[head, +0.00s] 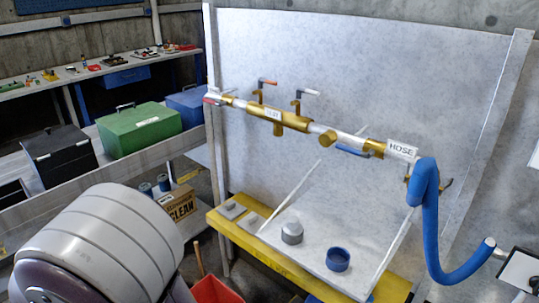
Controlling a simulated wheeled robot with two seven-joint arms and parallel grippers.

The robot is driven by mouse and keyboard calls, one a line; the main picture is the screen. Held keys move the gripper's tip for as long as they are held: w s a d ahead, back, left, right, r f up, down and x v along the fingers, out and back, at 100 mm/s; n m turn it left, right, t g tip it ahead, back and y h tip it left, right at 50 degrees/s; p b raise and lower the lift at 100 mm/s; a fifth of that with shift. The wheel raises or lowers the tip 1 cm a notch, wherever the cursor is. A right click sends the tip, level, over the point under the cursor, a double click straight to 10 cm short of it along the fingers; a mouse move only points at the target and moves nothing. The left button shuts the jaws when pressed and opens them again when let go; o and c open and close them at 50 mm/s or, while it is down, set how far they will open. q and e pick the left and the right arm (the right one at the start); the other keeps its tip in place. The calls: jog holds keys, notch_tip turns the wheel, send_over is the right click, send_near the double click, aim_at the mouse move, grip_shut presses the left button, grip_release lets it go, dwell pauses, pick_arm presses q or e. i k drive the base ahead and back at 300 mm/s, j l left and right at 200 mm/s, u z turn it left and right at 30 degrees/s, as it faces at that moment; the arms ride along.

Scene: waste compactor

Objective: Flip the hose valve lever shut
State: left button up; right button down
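The hose valve (375,148) is a brass body on the white pipe, just left of a white HOSE label (402,149). Its blue lever (352,151) extends left from the valve, roughly along the pipe. The blue hose (430,220) hangs from the pipe's right end and curves up to the right to a white tip. Neither gripper shows in the head view. A large rounded white link of my arm fills the lower left.
Other valves on the pipe carry an orange lever (267,81), a white lever (308,92) and a red lever (210,101). Below, a yellow-edged bench (265,255) holds a grey cylinder (292,232) and blue ring (338,259). A red bucket (215,290) stands below. Boxes line the left.

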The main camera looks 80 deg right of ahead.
aim_at(345, 147)
jog(key=i+z, duration=0.3)
jog(key=z, duration=0.2)
jog(key=i+j+z, duration=0.15)
jog(key=i+z, duration=0.15)
jog(key=z, duration=0.15)
jog(key=i+j+z, duration=0.2)
jog(key=z, duration=0.8)
jog(key=i+z, duration=0.15)
jog(key=z, duration=0.8)
jog(key=j+z, duration=0.1)
jog(key=z, duration=0.4)
jog(key=i+j+z, duration=0.1)
jog(key=z, duration=0.35)
